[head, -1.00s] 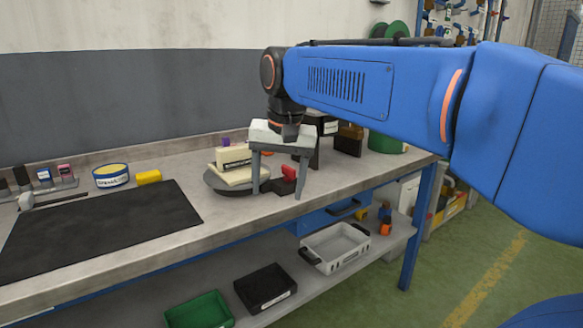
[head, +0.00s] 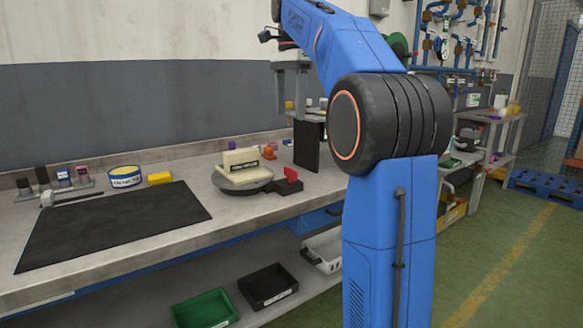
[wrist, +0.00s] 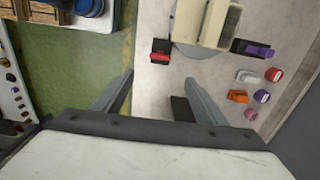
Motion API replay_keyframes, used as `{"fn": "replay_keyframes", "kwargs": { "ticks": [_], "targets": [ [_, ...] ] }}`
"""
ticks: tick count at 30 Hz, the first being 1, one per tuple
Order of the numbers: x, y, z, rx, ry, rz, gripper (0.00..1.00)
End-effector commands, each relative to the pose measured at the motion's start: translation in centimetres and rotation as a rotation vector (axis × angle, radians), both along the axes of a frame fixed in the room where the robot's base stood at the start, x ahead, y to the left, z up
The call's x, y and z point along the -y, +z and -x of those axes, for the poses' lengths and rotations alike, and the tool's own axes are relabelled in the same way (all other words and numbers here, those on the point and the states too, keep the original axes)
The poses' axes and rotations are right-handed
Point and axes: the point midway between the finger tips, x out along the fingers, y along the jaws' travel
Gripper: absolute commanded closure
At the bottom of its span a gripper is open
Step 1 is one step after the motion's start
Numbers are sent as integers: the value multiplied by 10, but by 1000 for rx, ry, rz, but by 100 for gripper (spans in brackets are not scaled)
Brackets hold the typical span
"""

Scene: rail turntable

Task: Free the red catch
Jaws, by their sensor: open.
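The red catch (head: 291,174) sits on a dark block at the right edge of a round grey turntable (head: 225,188). It also shows in the wrist view (wrist: 160,57), just beyond and between my fingertips. A cream block (head: 240,160) with a dark label stands on the turntable, which also shows in the wrist view (wrist: 190,51). My gripper (head: 288,106) is raised above the bench, open and empty, fingers pointing down. In the wrist view my gripper (wrist: 160,80) has its fingers wide apart, clear of the catch.
A purple catch (wrist: 258,50) is on the turntable's other side. Several small coloured pieces, one orange (wrist: 238,96), lie near it. A dark upright panel (head: 307,146) stands right of the turntable. A black mat (head: 115,225) covers the bench's left part.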

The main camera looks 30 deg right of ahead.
Motion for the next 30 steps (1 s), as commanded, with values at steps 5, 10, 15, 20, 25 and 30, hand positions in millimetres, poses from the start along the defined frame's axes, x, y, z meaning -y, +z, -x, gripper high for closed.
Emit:
{"fn": "replay_keyframes", "kwargs": {
  "ticks": [5, 10, 15, 20, 25, 30],
  "targets": [
    [1, -9, 0, -2, -5, -1, 34],
    [0, -34, 1, -3, -4, -1, 34],
    [0, -65, 0, -4, -4, -1, 34],
    [0, -92, 1, -3, -3, -1, 34],
    [0, -123, 0, -4, -3, -1, 34],
    [0, -149, 0, -2, -3, -1, 34]
  ]
}}
